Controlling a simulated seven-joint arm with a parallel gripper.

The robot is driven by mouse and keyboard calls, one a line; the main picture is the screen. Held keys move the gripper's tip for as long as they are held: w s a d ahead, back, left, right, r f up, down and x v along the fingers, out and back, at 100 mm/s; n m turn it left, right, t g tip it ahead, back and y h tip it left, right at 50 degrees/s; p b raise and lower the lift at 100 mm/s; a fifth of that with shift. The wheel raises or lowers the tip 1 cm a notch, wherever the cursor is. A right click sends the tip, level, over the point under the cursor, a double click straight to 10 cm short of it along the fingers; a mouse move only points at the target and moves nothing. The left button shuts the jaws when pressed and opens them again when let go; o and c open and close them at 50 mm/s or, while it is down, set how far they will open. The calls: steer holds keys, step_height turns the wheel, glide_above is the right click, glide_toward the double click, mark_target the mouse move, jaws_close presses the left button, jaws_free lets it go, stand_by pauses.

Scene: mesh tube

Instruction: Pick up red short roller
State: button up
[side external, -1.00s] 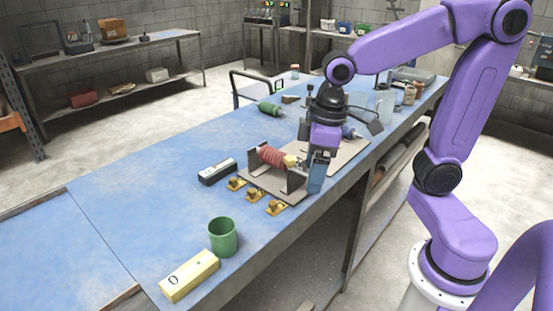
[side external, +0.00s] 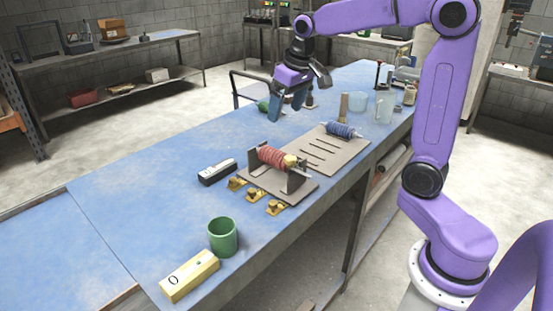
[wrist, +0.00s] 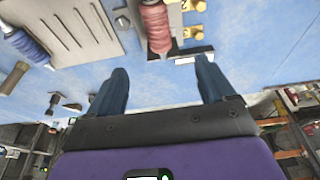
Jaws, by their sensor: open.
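The red short roller (side external: 272,157) rests in a grey stand (side external: 291,184) with upright brackets, near the middle of the blue table. It has a yellowish end piece facing the front right. The roller also shows at the top of the wrist view (wrist: 157,27), ahead of my fingers. My gripper (side external: 288,115) is raised behind and above the roller, tilted, with its blue fingers apart and nothing between them. In the wrist view the two fingers (wrist: 160,85) stand wide apart.
A black-and-white device (side external: 217,172) sits left of the stand, with several brass pieces (side external: 254,194) in front. A green cup (side external: 223,237) and yellow block (side external: 189,275) stand nearer. The table's left is clear.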

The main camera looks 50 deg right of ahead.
glide_toward(278, 152)
steer(key=x, duration=0.2)
steer(key=w+x, duration=0.1)
steer(key=x, duration=0.2)
steer(key=shift+a, duration=0.1)
steer(key=x, duration=0.2)
steer(key=s+x, duration=0.1)
steer(key=x, duration=0.1)
steer(key=shift+f, duration=0.1)
steer(key=shift+w+f, duration=0.25)
steer(key=shift+f, duration=0.35)
steer(key=shift+f, duration=0.25)
steer(key=c, duration=1.4)
steer(key=shift+o, duration=0.2)
steer(key=shift+r, duration=0.1)
